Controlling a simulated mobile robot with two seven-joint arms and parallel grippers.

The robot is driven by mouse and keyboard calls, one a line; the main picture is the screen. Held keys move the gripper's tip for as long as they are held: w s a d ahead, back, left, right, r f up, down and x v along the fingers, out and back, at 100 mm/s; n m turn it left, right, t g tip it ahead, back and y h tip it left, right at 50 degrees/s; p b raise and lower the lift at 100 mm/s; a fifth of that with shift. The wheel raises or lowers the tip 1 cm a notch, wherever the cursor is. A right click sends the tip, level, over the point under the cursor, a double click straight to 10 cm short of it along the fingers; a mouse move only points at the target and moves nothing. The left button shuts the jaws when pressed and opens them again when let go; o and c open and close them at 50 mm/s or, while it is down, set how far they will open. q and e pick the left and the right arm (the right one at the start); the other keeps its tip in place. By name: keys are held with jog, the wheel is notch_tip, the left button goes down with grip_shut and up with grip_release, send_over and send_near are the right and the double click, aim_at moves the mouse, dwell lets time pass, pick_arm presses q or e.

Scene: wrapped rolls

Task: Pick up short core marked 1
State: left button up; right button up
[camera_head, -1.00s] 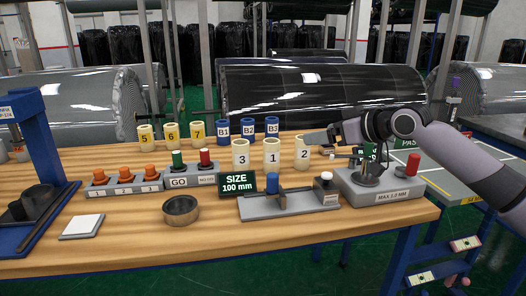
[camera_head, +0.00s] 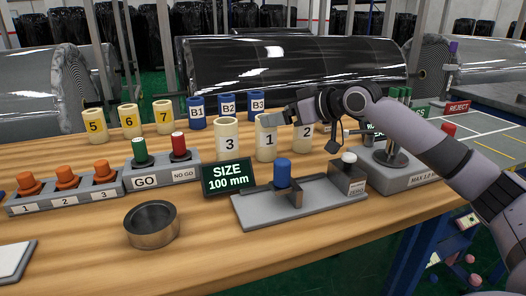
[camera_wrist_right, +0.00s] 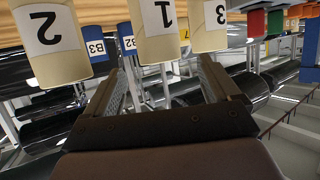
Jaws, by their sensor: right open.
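The short core marked 1 (camera_head: 266,151) is a cream cylinder standing upright on the wooden table, between the cores marked 3 (camera_head: 228,150) and 2 (camera_head: 304,142). My right gripper (camera_head: 280,118) is open at the upper right of core 1, its fingertips overlapping that core's top edge in the head view. In the right wrist view, which is upside down, core 1 (camera_wrist_right: 155,28) lies ahead between the spread fingers of the gripper (camera_wrist_right: 165,68). Contact cannot be told. Core 2 (camera_wrist_right: 50,35) and core 3 (camera_wrist_right: 210,20) stand on either side. My left gripper is not in view.
Blue cores B1 (camera_head: 196,112), B2, B3 and yellow cores 5, 6, 7 stand behind. A size display (camera_head: 228,179), a fixture with a blue cylinder (camera_head: 282,173), a grey gauge base (camera_head: 405,180) and a metal ring (camera_head: 151,226) are in front. Open wood lies at the front.

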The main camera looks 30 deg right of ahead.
aim_at(266, 138)
jog(key=shift+f+x, duration=0.2)
jog(key=shift+x, duration=1.7)
jog(key=shift+f+x, duration=0.2)
jog(key=shift+x, duration=1.65)
jog(key=shift+s, duration=0.15)
jog(key=c, duration=1.1)
